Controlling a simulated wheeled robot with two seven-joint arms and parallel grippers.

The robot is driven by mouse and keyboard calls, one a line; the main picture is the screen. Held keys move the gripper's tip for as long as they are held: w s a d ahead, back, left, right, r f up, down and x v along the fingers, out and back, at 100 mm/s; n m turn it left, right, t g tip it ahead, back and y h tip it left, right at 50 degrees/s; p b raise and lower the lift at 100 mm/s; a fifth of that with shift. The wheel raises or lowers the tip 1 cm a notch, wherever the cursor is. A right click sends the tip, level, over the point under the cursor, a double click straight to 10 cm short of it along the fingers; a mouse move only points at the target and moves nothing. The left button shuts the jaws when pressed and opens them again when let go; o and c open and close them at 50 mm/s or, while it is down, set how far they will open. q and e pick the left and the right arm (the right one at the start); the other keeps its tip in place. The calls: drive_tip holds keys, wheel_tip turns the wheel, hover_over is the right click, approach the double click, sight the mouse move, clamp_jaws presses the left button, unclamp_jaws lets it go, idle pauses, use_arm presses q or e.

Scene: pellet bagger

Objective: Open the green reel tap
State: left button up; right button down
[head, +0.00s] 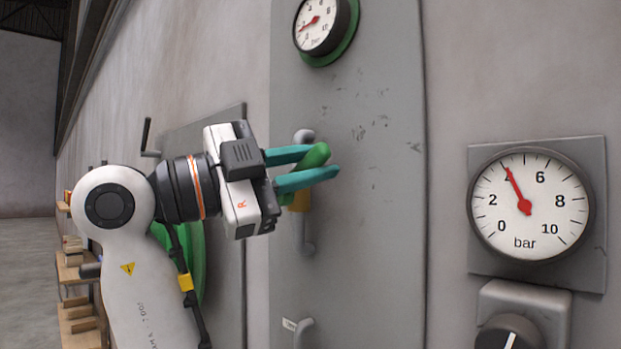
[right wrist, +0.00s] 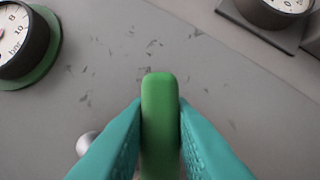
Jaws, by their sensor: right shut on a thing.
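The green tap handle (head: 318,154) is a rounded lever in front of the grey wall panel. My right gripper (head: 322,162) has its two teal fingers shut on the handle, one on each side. In the right wrist view the green handle (right wrist: 160,120) stands between the teal fingertips (right wrist: 160,128), and its rounded end reaches past them. The brass tap body (head: 301,200) and its grey pipe (head: 306,240) show partly below the fingers. The lower part of the handle is hidden by the fingers. My left gripper is not in view.
A green-rimmed gauge (head: 320,25) sits above the tap on the panel (head: 380,240). A larger bar gauge (head: 530,205) reads about 4, with a black knob (head: 508,335) below it. A green reel (head: 190,250) is behind my right arm. Shelves (head: 78,270) stand at the far left.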

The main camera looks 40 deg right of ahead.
drive_tip(key=shift+w+r+n, duration=0.1)
drive_tip(key=shift+r+n, duration=0.05)
drive_tip(key=shift+n, duration=0.15)
drive_tip(key=c, duration=1.3)
unclamp_jaws()
drive_tip(key=shift+d, duration=0.1)
drive_tip(key=b+v, duration=0.1)
drive_tip(key=v, duration=1.1)
